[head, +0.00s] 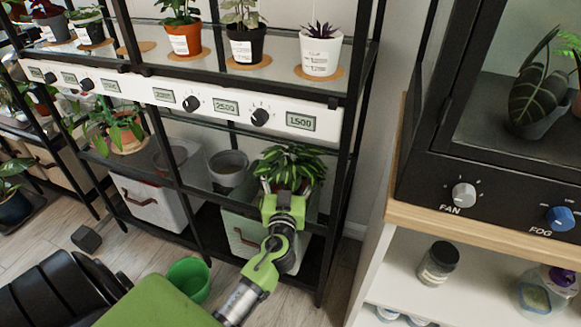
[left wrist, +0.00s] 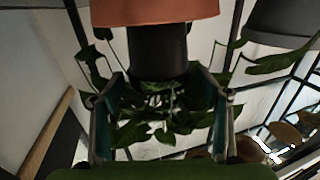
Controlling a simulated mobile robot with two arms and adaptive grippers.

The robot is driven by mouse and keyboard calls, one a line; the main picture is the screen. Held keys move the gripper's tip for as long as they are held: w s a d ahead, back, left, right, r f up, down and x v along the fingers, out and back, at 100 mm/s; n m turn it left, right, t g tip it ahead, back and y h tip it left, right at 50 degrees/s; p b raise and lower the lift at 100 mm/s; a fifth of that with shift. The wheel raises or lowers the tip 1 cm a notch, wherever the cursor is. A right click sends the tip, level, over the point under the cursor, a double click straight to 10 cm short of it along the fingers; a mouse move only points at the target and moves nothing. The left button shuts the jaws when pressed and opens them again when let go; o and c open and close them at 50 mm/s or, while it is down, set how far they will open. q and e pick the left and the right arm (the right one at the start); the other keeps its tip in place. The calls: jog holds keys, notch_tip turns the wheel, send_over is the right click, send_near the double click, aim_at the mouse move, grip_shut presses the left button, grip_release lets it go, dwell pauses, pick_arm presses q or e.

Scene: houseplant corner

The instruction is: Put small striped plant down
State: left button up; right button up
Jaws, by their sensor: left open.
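The small striped plant (head: 290,165) has dark green leaves with paler stripes. It stands upright at the right end of the middle shelf (head: 190,178) in the head view. My left gripper (head: 284,200) is in front of it and hides its pot there. The left wrist view appears upside down. It shows the leaves (left wrist: 165,115) and a dark pot (left wrist: 157,52) against a terracotta-coloured piece (left wrist: 155,10). The open fingers of my left gripper (left wrist: 163,105) are on either side of the plant. I cannot tell whether they touch it. My right gripper is not in view.
A grey pot (head: 228,167) stands left of the plant. Black rack posts (head: 338,200) and a control strip (head: 205,101) frame the shelf closely. Potted plants stand above, and bins (head: 150,203) below. A cabinet (head: 490,180) is at right, and a green bucket (head: 188,280) is on the floor.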

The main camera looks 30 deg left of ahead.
pick_arm(q)
jog(key=b+v, duration=0.1)
jog(key=v, duration=0.9)
jog(key=s+d+f+m+g+h, duration=0.1)
jog(key=s+d+m+h, duration=0.3)
jog(key=d, duration=0.4)
jog(key=s+d+f+m+g+h, duration=0.2)
jog(key=s+d+m+g+h, duration=0.1)
jog(key=d+h, duration=0.3)
jog(key=s+d+m, duration=0.1)
jog(key=d, duration=0.1)
jog(key=shift+d+f+h, duration=0.25)
jog(key=shift+f+h, duration=0.05)
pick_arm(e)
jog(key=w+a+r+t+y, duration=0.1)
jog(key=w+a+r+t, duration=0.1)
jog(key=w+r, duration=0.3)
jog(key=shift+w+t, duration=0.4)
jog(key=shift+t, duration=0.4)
